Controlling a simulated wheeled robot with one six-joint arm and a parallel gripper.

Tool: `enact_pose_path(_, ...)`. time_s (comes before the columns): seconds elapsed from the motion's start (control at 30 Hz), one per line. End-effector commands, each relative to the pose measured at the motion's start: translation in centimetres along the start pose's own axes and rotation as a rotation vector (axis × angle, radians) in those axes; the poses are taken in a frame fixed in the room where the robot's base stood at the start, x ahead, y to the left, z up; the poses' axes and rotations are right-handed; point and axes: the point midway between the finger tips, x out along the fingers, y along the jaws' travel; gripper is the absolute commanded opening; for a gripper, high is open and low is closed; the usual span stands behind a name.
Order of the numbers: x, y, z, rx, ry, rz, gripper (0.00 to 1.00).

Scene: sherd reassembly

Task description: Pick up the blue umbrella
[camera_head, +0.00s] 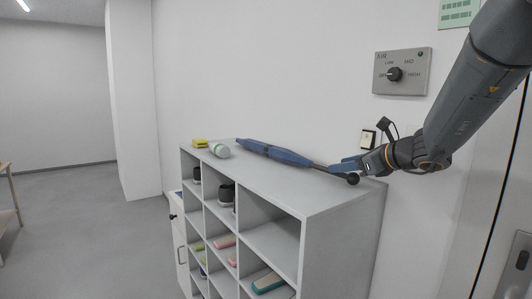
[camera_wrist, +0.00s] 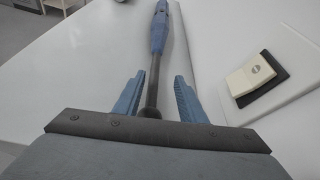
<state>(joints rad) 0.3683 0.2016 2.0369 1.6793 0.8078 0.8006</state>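The blue umbrella (camera_head: 273,152) lies on top of the white shelf unit, its blue canopy toward the back left and its dark shaft and round knob toward the front right. My gripper (camera_head: 345,166) is at the shaft end of the umbrella, by the knob. In the wrist view the umbrella (camera_wrist: 159,28) runs away from me, with its dark shaft between the two blue fingers of my gripper (camera_wrist: 158,94). The fingers are apart, with gaps on both sides of the shaft. The head view does not clearly show the far finger.
The white shelf unit (camera_head: 310,197) has cubbies with shoes and small items. A white-green bottle (camera_head: 219,149) and a yellow item (camera_head: 200,143) stand farther along its top. The wall behind carries a light switch (camera_head: 367,139) and a dial panel (camera_head: 402,72).

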Motion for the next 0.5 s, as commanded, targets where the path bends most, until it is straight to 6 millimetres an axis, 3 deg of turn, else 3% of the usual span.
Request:
enact_pose_path(0.3, 4.0, 1.1, 0.1, -0.001, 0.001, 0.007, 0.37)
enact_pose_path(0.5, 5.4, 0.9, 0.0, -0.001, 0.001, 0.002, 0.37)
